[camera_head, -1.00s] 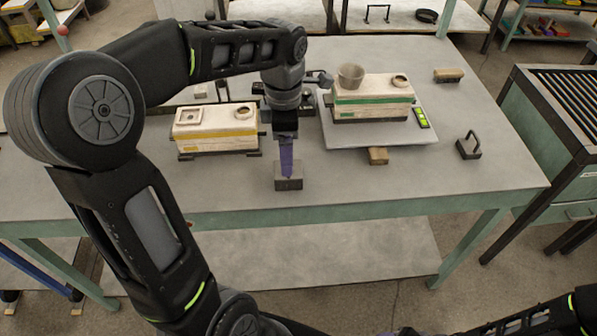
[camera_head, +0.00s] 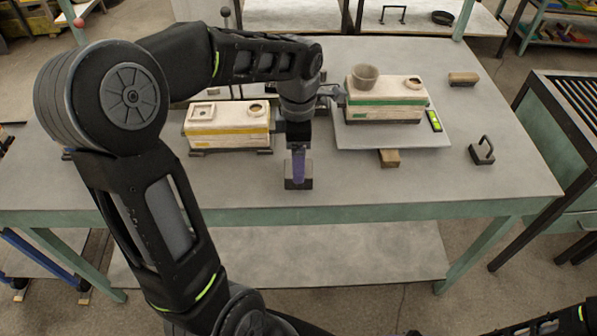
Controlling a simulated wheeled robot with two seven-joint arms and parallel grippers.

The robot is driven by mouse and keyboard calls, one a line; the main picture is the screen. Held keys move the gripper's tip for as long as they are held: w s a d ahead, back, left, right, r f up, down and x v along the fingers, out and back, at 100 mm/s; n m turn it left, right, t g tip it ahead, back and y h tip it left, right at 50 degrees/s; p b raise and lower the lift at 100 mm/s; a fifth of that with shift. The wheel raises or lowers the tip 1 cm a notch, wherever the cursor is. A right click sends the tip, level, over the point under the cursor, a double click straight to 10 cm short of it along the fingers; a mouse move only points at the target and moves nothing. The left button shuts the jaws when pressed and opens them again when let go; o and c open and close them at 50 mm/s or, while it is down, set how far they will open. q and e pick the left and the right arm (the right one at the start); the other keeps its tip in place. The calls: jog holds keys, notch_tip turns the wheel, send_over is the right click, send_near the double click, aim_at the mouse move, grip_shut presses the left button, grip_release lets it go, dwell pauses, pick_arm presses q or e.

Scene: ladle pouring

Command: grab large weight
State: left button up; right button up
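A dark block-shaped weight (camera_head: 298,184) stands near the table's front edge, in the middle. My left gripper (camera_head: 298,172), with purple fingers, points straight down at its top. The fingers overlap the top of the block and hide any handle there. I cannot tell whether they are closed on it. A second dark weight with an upright loop handle (camera_head: 483,151) stands apart at the right of the table. Only part of my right arm shows at the bottom right corner; its gripper is not visible.
A yellow-striped mold (camera_head: 228,135) is left of my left gripper. A green-striped mold (camera_head: 385,110) with a grey cup (camera_head: 364,77) on it stands on a tilted plate (camera_head: 430,138) over a wooden block (camera_head: 389,158). The table's front right is clear.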

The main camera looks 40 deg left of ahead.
pick_arm(q)
notch_tip(320, 180, down, 5)
jog(key=shift+p, duration=0.4)
dwell(0.3)
grip_shut()
dwell(0.7)
jog(key=shift+w+r, duration=0.1)
